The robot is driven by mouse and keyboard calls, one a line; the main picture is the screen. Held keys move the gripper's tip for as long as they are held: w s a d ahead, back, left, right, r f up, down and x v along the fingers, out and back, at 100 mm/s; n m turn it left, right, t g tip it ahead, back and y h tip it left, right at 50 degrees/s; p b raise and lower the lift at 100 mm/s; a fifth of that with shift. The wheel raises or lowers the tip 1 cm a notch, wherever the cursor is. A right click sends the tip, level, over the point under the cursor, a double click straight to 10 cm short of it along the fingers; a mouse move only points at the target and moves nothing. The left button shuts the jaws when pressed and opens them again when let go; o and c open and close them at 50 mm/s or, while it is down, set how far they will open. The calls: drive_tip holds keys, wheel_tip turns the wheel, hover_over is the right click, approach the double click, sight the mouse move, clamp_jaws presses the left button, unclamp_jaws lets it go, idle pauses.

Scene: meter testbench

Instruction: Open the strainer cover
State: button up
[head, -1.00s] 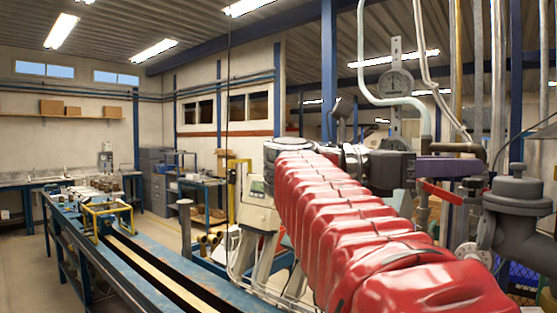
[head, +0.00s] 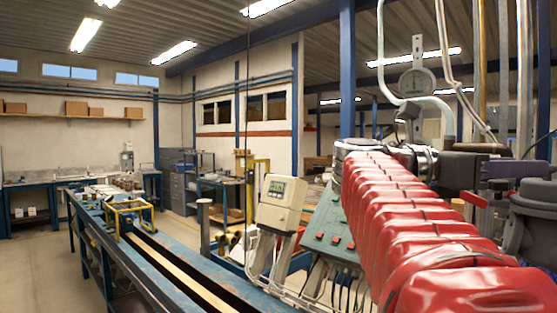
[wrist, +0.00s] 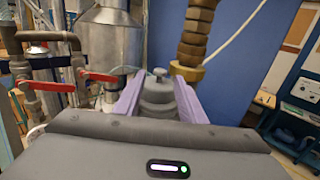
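The strainer (head: 540,222) is a dark grey cast body at the right edge of the head view, partly cut off by the frame. My gripper (head: 515,168), with purple fingers, reaches across its upper part and hides some of it. In the wrist view, the grey stepped strainer cover (wrist: 157,98) with a small knob on top shows between the two purple fingers of my gripper (wrist: 159,77). The fingers stand apart, one on each side of the cover. I cannot tell whether they touch it. The cover looks seated; its lower part is hidden by the gripper body.
Two red valve levers (wrist: 97,77) on pipes stand left of the fingers. A brass fitting (wrist: 194,40) stands close on the right, before a blue panel (wrist: 238,70). A grey-green control box (head: 330,235) and a long blue bench (head: 150,255) lie left of my arm.

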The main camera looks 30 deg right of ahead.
drive_tip(key=shift+x, duration=3.45)
drive_tip(key=shift+c, duration=0.2)
clamp_jaws()
